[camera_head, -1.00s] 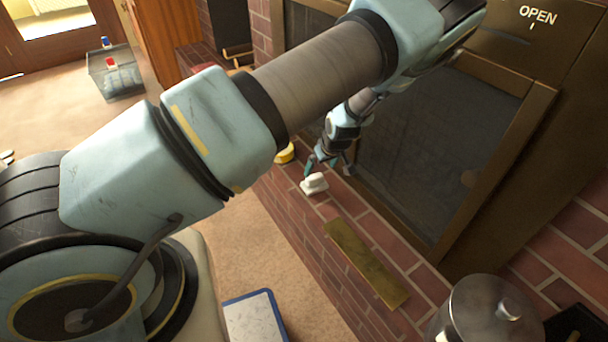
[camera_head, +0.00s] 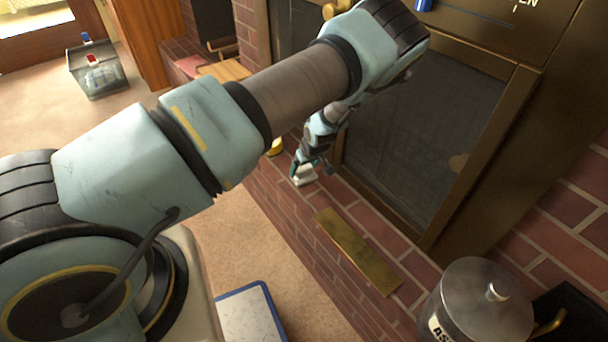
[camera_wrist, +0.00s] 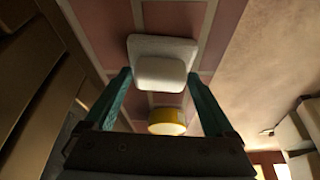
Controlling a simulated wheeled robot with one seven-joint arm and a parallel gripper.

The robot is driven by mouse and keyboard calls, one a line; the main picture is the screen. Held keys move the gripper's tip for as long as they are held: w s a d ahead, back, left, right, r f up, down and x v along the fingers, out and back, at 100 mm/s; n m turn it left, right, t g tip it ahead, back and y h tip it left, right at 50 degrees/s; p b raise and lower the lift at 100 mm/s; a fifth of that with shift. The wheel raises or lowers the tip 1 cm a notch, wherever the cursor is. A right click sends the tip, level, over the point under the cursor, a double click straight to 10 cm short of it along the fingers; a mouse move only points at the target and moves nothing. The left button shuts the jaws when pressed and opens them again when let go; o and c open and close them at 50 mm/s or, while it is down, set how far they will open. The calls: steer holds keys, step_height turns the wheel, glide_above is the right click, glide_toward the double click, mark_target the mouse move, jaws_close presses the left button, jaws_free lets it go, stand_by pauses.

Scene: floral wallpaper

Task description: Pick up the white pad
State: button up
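The white pad (camera_head: 304,176) lies on the brick ledge in front of the dark-screened fireplace. In the wrist view the white pad (camera_wrist: 161,62) is a square base with a smaller raised block on top. My gripper (camera_head: 311,166) is just above it in the head view and partly covers it. In the wrist view my gripper (camera_wrist: 158,88) is open, with one teal finger on each side of the pad's near part. I cannot tell whether the fingers touch it.
A yellow round object (camera_wrist: 167,121) sits close to the pad on the ledge. A brass plate (camera_head: 357,250) and a metal canister (camera_head: 474,306) are further right on the bricks. The fireplace screen (camera_head: 420,140) rises right behind the ledge. A blue-edged board (camera_head: 248,315) is below.

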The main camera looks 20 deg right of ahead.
mark_target(303, 167)
steer(key=c, duration=1.1)
steer(key=shift+r, duration=0.1)
steer(key=shift+a+r, duration=0.15)
steer(key=shift+r, duration=0.2)
step_height(303, 167, up, 7)
steer(key=shift+f, duration=0.2)
steer(key=s+a+b, duration=0.1)
steer(key=s+a, duration=0.1)
steer(key=a, duration=0.7)
steer(key=s+a+b, duration=0.1)
steer(key=a+b, duration=0.1)
steer(key=a, duration=0.8)
steer(key=shift+s+a+f+b, duration=0.2)
steer(key=shift+s+b, duration=0.1)
steer(key=shift+s, duration=0.1)
